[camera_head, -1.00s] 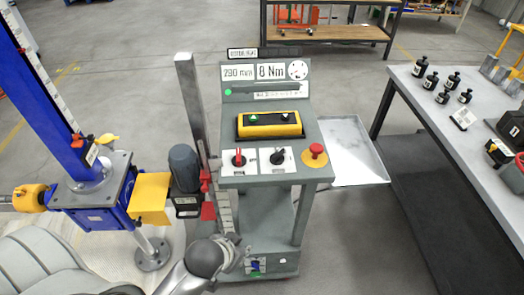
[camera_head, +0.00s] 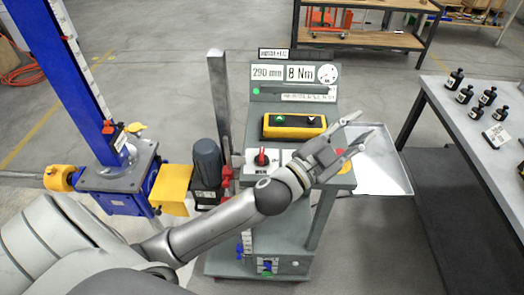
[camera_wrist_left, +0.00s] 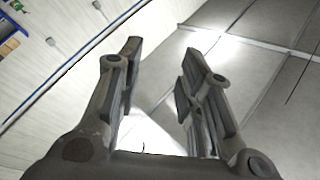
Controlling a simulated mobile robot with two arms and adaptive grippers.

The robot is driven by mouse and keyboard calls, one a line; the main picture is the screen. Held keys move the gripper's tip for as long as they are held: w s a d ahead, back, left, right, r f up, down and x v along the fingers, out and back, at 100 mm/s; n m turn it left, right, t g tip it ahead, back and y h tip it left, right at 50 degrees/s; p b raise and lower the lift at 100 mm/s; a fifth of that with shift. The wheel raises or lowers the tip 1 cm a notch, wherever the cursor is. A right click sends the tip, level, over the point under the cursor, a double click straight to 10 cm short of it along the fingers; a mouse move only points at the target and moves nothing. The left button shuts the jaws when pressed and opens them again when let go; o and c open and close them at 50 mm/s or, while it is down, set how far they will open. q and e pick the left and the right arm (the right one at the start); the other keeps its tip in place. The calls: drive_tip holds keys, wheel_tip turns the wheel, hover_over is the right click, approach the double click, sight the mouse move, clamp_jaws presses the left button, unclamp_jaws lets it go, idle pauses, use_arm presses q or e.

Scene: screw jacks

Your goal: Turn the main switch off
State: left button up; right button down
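The main switch (camera_head: 261,159) is a red rotary handle on a white plate at the left of the grey control console (camera_head: 338,182). My left gripper (camera_head: 362,130) is raised over the console's right part, to the right of the switch and apart from it. Its two fingers are spread, with nothing between them; they also show open in the left wrist view (camera_wrist_left: 158,85). The gripper and wrist hide the second black switch and most of the red stop button on its yellow disc (camera_head: 343,167). My right gripper is not in view.
A yellow two-button box (camera_head: 294,126) stands on the console behind the switches. A blue screw jack (camera_head: 110,180) with a dark motor (camera_head: 207,163) is at the left. A grey tray (camera_head: 385,170) sticks out at right, near a table with black bottles (camera_head: 465,94).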

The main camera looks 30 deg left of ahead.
use_arm(q)
drive_tip(key=s+d+r+m+g+h, duration=0.3)
drive_tip(key=d+r+m+g+h, duration=0.2)
drive_tip(key=d+m+g+h, duration=0.5)
drive_tip(key=m+g+y, duration=0.9)
drive_tip(key=y, duration=0.8)
hover_over(262, 153)
wheel_tip(262, 153, down, 11)
wheel_tip(262, 153, down, 10)
drive_tip(key=p, duration=0.3)
drive_tip(key=shift+f+p, duration=0.15)
drive_tip(key=shift+p, duration=0.15)
drive_tip(key=shift+f, duration=0.35)
